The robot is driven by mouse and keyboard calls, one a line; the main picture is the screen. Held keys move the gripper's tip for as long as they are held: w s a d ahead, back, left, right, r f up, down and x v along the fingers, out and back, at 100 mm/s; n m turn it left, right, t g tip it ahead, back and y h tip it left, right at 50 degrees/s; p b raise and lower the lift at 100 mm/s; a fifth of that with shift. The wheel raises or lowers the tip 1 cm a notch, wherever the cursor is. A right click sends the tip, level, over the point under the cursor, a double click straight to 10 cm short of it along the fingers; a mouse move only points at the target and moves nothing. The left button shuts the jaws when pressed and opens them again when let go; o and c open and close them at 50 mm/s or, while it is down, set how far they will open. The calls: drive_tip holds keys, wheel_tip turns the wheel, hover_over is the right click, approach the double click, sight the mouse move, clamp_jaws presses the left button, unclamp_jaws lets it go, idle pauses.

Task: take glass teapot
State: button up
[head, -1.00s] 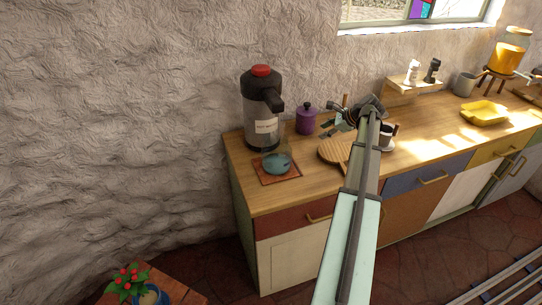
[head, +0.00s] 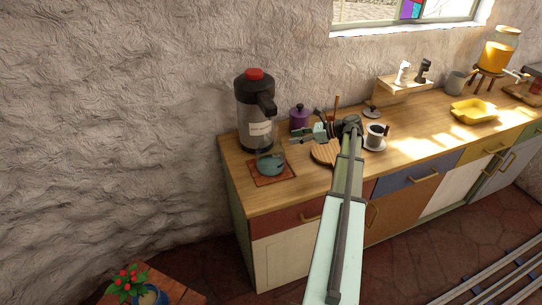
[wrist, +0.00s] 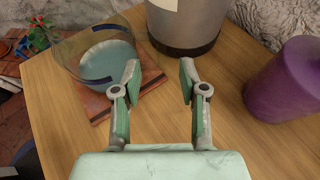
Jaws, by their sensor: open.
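The glass teapot (head: 271,164) is a clear vessel with a teal-blue lower part, standing on a square reddish-brown mat (head: 285,178) near the counter's left end. In the wrist view the glass teapot (wrist: 103,58) is at upper left, its rim open to view. My gripper (head: 296,138) is to the right of the teapot and a little behind it in the head view.
A black-topped dispenser with a red knob (head: 256,110) stands behind the teapot. A purple canister (head: 299,118) is close to my gripper, also at right in the wrist view (wrist: 290,80). A round wooden board (head: 325,153) and a cup (head: 376,135) are farther right.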

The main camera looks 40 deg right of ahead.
sight(280, 139)
drive_tip(key=shift+p+x, duration=1.45)
drive_tip(key=shift+x, duration=2.25)
drive_tip(key=shift+d, duration=0.15)
clamp_jaws()
